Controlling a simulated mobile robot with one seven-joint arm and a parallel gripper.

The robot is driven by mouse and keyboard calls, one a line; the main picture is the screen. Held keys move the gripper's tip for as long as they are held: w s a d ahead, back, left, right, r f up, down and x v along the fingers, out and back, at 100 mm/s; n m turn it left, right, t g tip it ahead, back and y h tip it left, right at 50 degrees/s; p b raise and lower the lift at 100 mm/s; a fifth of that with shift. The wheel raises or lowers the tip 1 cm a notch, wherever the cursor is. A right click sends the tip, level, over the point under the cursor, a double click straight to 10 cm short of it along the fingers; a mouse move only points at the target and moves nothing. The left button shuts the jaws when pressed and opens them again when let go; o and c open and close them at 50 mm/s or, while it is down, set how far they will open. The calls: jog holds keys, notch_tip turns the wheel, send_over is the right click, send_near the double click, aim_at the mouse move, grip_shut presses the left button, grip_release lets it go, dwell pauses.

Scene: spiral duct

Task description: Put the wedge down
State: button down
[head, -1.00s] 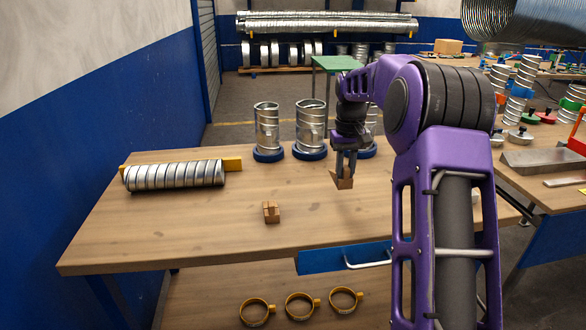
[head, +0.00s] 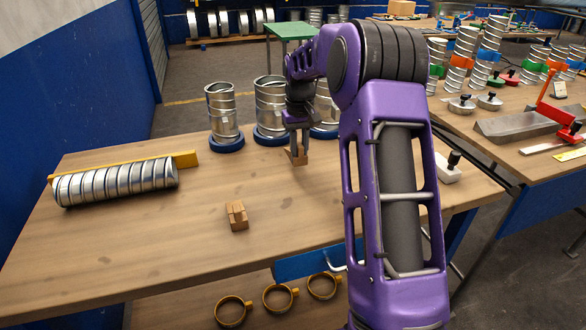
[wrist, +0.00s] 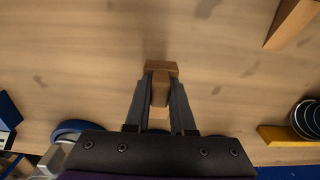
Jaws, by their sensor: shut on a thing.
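My gripper (head: 298,148) is shut on a small brown wooden wedge (head: 298,158). It points down over the wooden table, in front of the upright metal ducts. In the wrist view the wedge (wrist: 160,88) is between the two dark fingers (wrist: 158,100), with table wood around it. The wedge is at or close above the tabletop; I cannot tell whether it touches. A second wooden wedge (head: 237,215) stands apart on the table (head: 170,240), nearer the front and to the left of my gripper.
Several upright ducts (head: 222,110) on blue bases stand along the back edge. A ribbed duct (head: 117,183) lies at the left against a yellow bar (head: 185,159). A white block with a black knob (head: 448,170) is at the right. The table's middle is clear.

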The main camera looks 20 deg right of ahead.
aim_at(299, 178)
jog(key=shift+f, duration=2.55)
jog(key=shift+f+b, duration=0.15)
jog(key=shift+b, duration=0.2)
jog(key=c, duration=0.8)
grip_release()
jog(key=shift+o, duration=0.2)
